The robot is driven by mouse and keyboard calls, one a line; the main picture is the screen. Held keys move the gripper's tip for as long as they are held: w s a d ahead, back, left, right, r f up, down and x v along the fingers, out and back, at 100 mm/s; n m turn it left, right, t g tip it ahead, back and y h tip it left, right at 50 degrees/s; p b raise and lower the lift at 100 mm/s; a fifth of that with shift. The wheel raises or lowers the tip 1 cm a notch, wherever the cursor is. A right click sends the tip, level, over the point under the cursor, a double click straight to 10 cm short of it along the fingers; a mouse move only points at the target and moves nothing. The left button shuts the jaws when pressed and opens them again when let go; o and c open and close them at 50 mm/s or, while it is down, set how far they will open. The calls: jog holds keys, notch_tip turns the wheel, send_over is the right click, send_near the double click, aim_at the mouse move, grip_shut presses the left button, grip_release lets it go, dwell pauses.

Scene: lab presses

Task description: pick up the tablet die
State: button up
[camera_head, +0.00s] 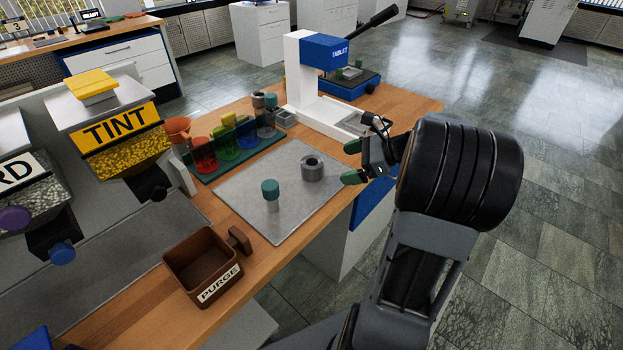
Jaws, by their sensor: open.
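A grey metal cylinder with a hole in its top (312,168), which looks like the tablet die, stands upright on a grey mat (240,178). A metal plunger with a dark green cap (270,195) stands upright on the same mat, to the left and nearer. My gripper (352,162) is open and empty, its two green-tipped fingers spread apart. It is just right of the grey cylinder in the picture, pointing toward it, and does not appear to touch it. The exact depth gap between them is hard to tell.
A white and blue press marked TABLET (302,75) stands behind the mat. A green rack with coloured cups (226,162) is on the left. A brown PURGE box (190,262) sits at the near side, and a TINT hopper (112,120) is at far left.

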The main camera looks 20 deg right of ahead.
aim_at(320, 164)
jog(key=d+m+t, duration=0.1)
jog(key=w+d+f+m, duration=0.1)
jog(key=d, duration=0.1)
jog(key=shift+f+t, duration=0.1)
jog(key=shift+t, duration=0.3)
jog(key=shift+y, duration=0.3)
jog(key=b+x, duration=0.1)
jog(key=x, duration=0.5)
jog(key=shift+w+a+f, duration=0.1)
jog(key=shift+w, duration=0.2)
jog(key=shift+x, duration=3.1)
jog(key=c, duration=1.3)
